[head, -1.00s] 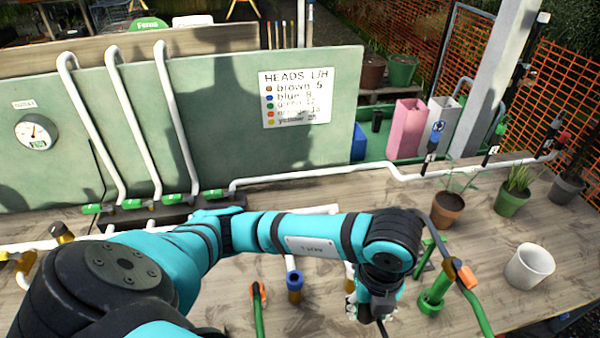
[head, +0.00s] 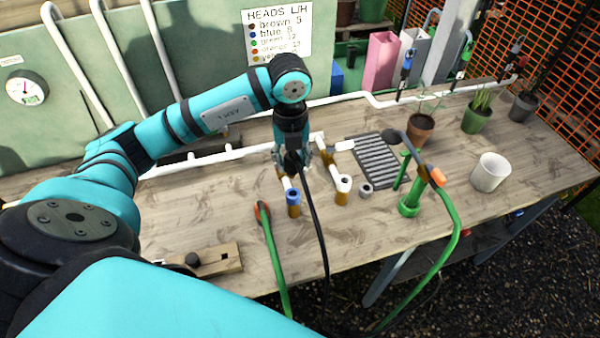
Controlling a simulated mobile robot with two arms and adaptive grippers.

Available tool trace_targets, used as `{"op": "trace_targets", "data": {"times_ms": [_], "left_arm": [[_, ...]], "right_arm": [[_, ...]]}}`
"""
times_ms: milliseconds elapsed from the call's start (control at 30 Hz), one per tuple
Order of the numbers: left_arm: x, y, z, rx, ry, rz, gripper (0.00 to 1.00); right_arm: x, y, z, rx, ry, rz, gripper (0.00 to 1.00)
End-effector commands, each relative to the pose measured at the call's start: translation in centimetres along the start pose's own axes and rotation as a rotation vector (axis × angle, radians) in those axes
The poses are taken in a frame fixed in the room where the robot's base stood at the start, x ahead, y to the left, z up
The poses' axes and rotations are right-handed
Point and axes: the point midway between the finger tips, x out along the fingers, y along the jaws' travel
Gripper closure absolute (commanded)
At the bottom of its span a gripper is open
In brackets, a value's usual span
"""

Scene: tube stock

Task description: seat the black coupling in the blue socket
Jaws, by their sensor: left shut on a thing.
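The blue socket (head: 293,196) stands upright on a brownish base on the bench, near the middle of the head view. My left gripper (head: 291,170) is just behind and above it in the picture, pointing down. It is shut on the black coupling (head: 294,160), which is mostly hidden by the fingers. A black hose (head: 318,235) runs from there down past the right of the blue socket. The coupling shows apart from the socket. The height between them is hard to tell. My right gripper is not in view.
A white-topped socket (head: 342,184) and a grey ring (head: 365,190) are right of the blue socket. A green hose with an orange end (head: 262,213) lies left. A green stand (head: 410,203) and white pot (head: 490,172) are farther right. A wooden block (head: 215,261) lies front left.

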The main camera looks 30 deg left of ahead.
Motion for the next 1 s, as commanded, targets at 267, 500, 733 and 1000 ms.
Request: {"op": "trace_targets", "data": {"times_ms": [267, 500, 733, 1000], "left_arm": [[2.3, 0.0, -0.1, 0.0, 0.002, 0.002, 0.99], [4.6, 0.0, -0.1, 0.0, 0.001, 0.002, 0.99], [5.6, 0.0, -0.1, -0.001, 0.001, 0.001, 0.99], [5.6, 0.0, -0.1, -0.001, 0.0, 0.001, 0.99]], "right_arm": [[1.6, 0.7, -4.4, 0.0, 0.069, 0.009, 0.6], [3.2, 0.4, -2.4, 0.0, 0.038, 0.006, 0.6], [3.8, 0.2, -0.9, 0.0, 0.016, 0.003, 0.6], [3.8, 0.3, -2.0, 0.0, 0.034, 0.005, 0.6]]}}
